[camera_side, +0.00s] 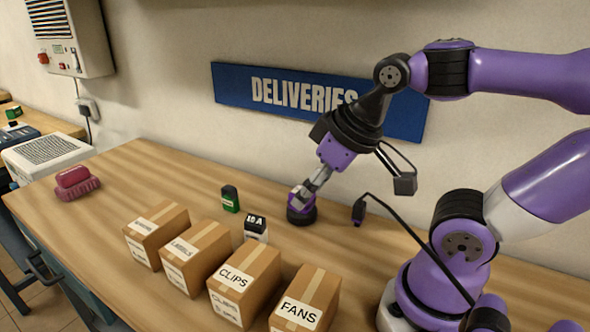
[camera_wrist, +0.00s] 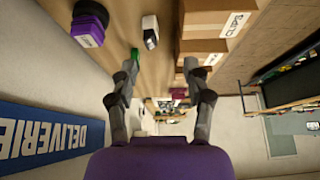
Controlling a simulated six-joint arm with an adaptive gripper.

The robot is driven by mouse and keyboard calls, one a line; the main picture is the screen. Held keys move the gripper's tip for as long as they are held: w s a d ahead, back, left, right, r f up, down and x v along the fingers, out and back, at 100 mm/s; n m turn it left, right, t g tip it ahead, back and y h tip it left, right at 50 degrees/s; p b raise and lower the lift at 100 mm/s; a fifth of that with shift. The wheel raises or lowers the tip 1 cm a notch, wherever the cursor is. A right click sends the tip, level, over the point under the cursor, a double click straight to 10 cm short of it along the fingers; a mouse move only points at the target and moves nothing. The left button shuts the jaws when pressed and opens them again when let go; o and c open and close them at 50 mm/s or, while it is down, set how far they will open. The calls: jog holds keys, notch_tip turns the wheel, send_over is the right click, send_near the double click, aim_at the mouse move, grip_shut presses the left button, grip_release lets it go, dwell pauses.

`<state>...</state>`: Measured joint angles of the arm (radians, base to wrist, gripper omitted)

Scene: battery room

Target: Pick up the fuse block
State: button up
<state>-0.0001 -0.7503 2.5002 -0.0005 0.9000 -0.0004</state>
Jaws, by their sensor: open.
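The fuse block, a small white block with a black top marked "10 A" (camera_side: 256,228), stands on the wooden bench behind the row of boxes. It shows in the wrist view as a white and dark block (camera_wrist: 150,32) beyond my fingertips, near the upper middle. My gripper (camera_side: 301,194) points down in the side view, to the right of and apart from the fuse block. In the wrist view my gripper (camera_wrist: 160,67) has its two fingers spread, with nothing held between them.
A purple and black round object (camera_side: 301,215) overlaps my fingertips in the side view. A green item (camera_side: 230,199) stands left of the fuse block. Several labelled cartons, including CLIPS (camera_side: 232,281) and FANS (camera_side: 300,311), line the front.

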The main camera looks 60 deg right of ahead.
jog(key=shift+o, duration=1.1)
jog(key=shift+w, duration=0.1)
jog(key=n+g, duration=0.1)
send_near(259, 221)
jog(key=shift+n+y, duration=0.3)
jog(key=x, duration=0.6)
jog(key=shift+x, duration=3.2)
jog(key=shift+d, duration=0.2)
